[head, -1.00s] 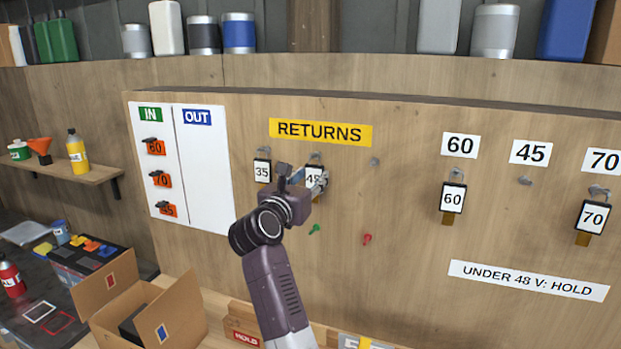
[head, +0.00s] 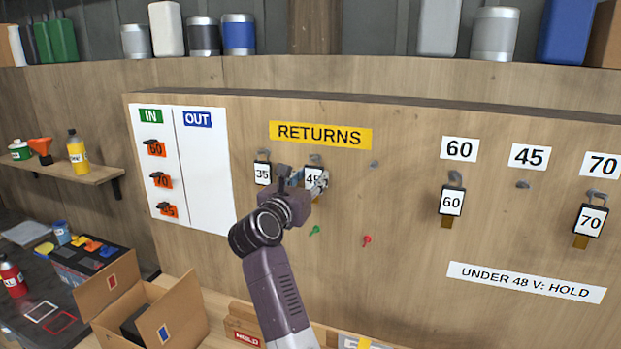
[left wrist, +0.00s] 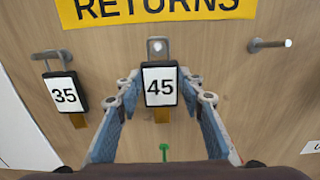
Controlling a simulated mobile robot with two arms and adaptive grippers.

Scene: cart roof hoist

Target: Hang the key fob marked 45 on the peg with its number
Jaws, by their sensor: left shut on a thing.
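The key fob marked 45 (left wrist: 160,88) hangs on a peg (left wrist: 157,46) under the RETURNS sign; it also shows in the head view (head: 313,177), partly hidden by my gripper. My left gripper (left wrist: 160,92) has its fingers on both sides of this fob and is shut on it. In the head view my left gripper (head: 303,184) is at the board. The peg under the number 45 label (head: 529,157) is bare (head: 523,185). My right gripper is not in view.
The fob marked 35 (head: 262,173) hangs just left, close to my gripper. A bare peg (head: 374,164) is to the right. Fobs 60 (head: 452,201) and 70 (head: 590,220) hang beside the 45 label's peg. Green (head: 314,231) and red (head: 367,240) pins stick out below.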

